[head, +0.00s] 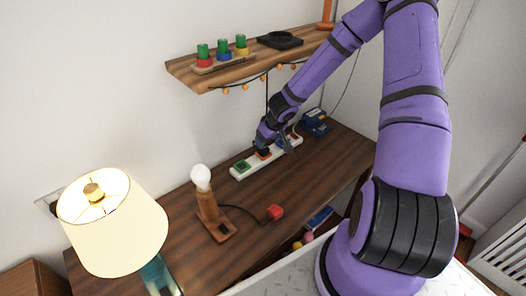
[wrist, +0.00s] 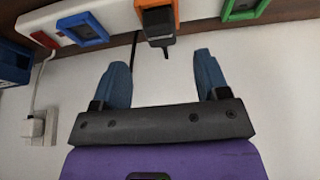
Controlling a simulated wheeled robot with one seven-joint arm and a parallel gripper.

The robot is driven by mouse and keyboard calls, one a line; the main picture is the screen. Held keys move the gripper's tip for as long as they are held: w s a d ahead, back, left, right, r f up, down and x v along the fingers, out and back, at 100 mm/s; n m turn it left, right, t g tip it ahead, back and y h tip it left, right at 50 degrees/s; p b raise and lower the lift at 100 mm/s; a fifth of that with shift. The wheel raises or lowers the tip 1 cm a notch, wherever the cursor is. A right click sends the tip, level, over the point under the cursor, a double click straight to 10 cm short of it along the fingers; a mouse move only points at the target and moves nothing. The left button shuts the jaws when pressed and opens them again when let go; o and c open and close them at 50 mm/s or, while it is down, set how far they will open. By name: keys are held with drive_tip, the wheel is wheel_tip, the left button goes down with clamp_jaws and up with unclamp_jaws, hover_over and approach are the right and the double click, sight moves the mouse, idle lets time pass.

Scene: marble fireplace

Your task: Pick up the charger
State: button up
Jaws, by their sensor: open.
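A black charger (wrist: 158,24) is in the orange-framed socket of the white power strip (wrist: 115,40) in the wrist view; a dark cord hangs near it. In the head view the strip (head: 262,163) lies at the back of the wooden table, and my gripper partly hides the charger. My gripper (wrist: 160,68) is open and empty, with blue fingers spread to either side, below the charger in the wrist picture and apart from it. In the head view my gripper (head: 265,138) is over the strip by the orange socket.
A shelf (head: 220,75) with hanging orange lights is above.

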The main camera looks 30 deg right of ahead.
sight(264, 148)
drive_tip(key=shift+s+x, duration=0.15)
drive_tip(key=shift+x, duration=1.25)
drive_tip(key=shift+s+x, duration=0.15)
drive_tip(key=shift+x, duration=1.2)
drive_tip(key=shift+f, duration=0.15)
drive_tip(key=c, duration=1)
